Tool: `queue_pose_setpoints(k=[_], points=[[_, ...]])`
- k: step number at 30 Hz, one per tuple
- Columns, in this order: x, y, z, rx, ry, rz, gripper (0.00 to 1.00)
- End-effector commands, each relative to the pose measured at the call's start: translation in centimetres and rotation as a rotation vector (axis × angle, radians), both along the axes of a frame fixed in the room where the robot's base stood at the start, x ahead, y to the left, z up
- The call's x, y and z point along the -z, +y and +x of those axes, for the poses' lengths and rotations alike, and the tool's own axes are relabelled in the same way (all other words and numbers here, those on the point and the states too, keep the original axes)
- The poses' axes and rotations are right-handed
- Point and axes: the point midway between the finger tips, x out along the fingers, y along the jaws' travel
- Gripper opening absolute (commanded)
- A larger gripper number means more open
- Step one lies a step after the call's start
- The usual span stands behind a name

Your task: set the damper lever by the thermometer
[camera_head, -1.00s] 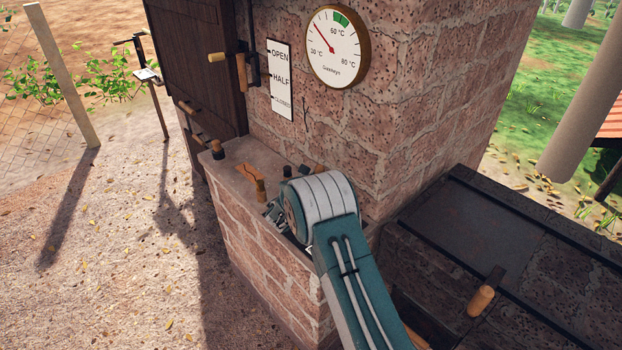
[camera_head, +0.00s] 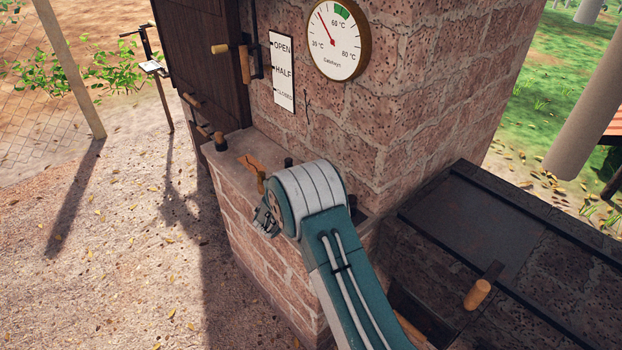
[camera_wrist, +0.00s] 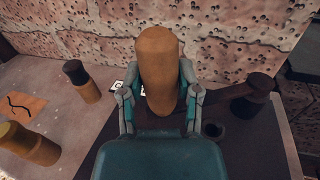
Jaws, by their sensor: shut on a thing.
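The thermometer (camera_head: 338,40) is a round dial on the brick wall. Its red needle points up and left, short of the green band. Left of it hangs a white plate (camera_head: 283,72) reading OPEN, HALF and CLOSED. Beside the plate a wooden grip (camera_head: 220,48) on a dark rod sticks out level near OPEN, and an upright wooden grip (camera_head: 245,65) is close by; I cannot tell for sure which is the damper lever. My gripper (camera_wrist: 160,92) is shut on a rounded wooden handle (camera_wrist: 158,65) above the brick ledge, away from the plate.
The brick ledge (camera_head: 228,165) holds an orange marking and several pegs; a dark-topped peg (camera_wrist: 80,80) and a wooden peg (camera_wrist: 30,143) stand left of my gripper. A dark knob (camera_wrist: 255,90) is at right. A dark-lidded brick box (camera_head: 490,225) stands right. Open ground lies left.

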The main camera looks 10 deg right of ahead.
Motion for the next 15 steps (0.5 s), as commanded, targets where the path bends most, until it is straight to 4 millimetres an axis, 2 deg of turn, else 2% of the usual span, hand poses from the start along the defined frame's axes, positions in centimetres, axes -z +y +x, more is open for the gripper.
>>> queue_pose_setpoints(k=[8,9,11,12,15], points=[[-0.11,0.06,0.02,-0.001,-0.003,-0.001,0.00],[-0.11,0.05,0.03,-0.001,-0.003,-0.001,0.48],[-0.11,0.05,0.03,-0.001,-0.003,-0.001,0.74],[-0.09,0.04,0.03,0.000,-0.002,-0.001,0.79],[-0.06,0.01,0.03,0.000,-0.002,-0.001,0.79]])
